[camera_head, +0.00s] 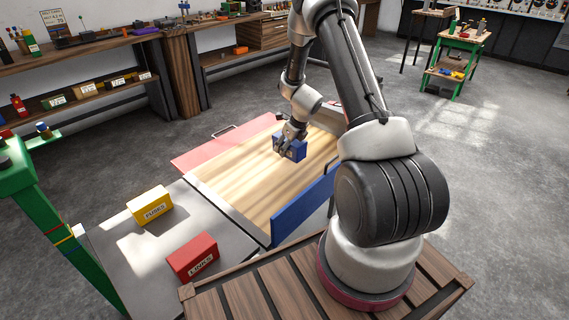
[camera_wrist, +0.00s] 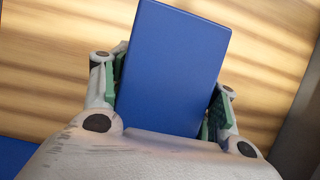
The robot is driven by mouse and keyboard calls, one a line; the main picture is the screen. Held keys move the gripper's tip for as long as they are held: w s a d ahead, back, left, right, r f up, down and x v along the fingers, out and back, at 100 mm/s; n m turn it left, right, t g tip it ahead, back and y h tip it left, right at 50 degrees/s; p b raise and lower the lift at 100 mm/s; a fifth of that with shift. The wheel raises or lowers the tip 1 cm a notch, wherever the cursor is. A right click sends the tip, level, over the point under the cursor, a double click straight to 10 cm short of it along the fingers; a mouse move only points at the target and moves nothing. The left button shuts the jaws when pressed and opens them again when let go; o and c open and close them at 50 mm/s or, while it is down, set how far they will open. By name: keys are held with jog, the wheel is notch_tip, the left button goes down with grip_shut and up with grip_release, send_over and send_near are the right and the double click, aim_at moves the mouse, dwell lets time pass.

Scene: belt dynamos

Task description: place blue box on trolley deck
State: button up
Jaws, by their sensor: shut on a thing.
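A small blue box (camera_head: 291,147) is held in my gripper (camera_head: 283,144) over the wooden trolley deck (camera_head: 238,180). In the wrist view the blue box (camera_wrist: 174,68) stands between the two fingers of my gripper (camera_wrist: 165,95), which are closed against its sides. The box is slightly tilted in that view. The light wood deck (camera_wrist: 50,70) lies behind and below it. I cannot tell whether the box's underside touches the deck.
The deck has a red panel (camera_head: 215,151) on its far left side and a blue panel (camera_head: 300,209) on its near right side. A yellow box (camera_head: 150,206) and a red box (camera_head: 193,256) sit on a grey surface (camera_head: 130,253) beside it. The deck's near part is clear.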

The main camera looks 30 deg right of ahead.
aim_at(284, 168)
notch_tip(284, 168, down, 9)
jog(key=shift+r, duration=0.2)
dwell(0.3)
jog(key=o, duration=1.5)
jog(key=shift+f, duration=0.1)
jog(key=shift+o, duration=0.2)
